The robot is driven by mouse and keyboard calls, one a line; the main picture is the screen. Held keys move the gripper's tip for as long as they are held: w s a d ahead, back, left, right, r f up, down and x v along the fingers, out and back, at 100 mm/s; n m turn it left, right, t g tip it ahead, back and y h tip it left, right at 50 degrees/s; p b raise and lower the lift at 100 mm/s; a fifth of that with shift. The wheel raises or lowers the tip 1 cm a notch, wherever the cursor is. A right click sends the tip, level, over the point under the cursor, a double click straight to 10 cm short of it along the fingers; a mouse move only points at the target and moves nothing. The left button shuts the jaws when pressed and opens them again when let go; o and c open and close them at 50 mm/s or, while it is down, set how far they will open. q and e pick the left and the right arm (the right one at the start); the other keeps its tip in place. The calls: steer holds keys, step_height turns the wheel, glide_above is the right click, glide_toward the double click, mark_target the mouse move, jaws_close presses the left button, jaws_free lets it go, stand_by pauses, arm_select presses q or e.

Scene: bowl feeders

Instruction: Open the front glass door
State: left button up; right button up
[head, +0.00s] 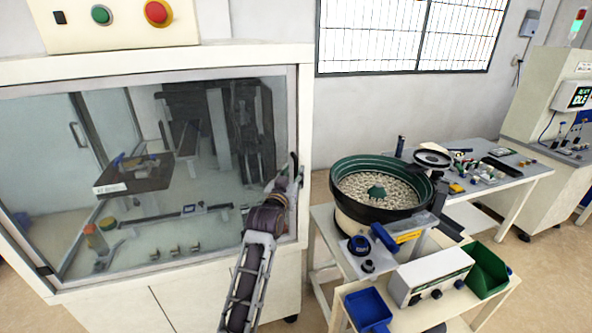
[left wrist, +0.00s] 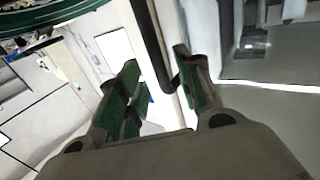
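The front glass door (head: 150,180) is a large pane in a grey frame on the white cabinet at the left of the head view. It looks shut. Its dark handle (left wrist: 152,45) is an upright bar, seen in the left wrist view. My left gripper (head: 293,172) is at the right edge of the door, its fingers small and partly hidden by my arm. In the left wrist view my left gripper (left wrist: 163,92) has its green-padded fingers apart, with the bar between them, nearer the right finger. Whether they touch it cannot be told. My right gripper is not in view.
A green bowl feeder (head: 345,165) stands right of the cabinet on a white table. A grey control box (head: 430,277), a blue bin (head: 368,308) and a green bin (head: 487,270) sit in front of it. A control panel (head: 127,22) is on top of the cabinet.

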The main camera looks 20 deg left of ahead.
mark_target(295, 171)
arm_select(q)
steer(key=shift+w, duration=1.95)
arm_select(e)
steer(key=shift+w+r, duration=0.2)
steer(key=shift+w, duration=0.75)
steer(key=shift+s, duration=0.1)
arm_select(q)
steer(key=shift+c, duration=0.5)
jaws_close()
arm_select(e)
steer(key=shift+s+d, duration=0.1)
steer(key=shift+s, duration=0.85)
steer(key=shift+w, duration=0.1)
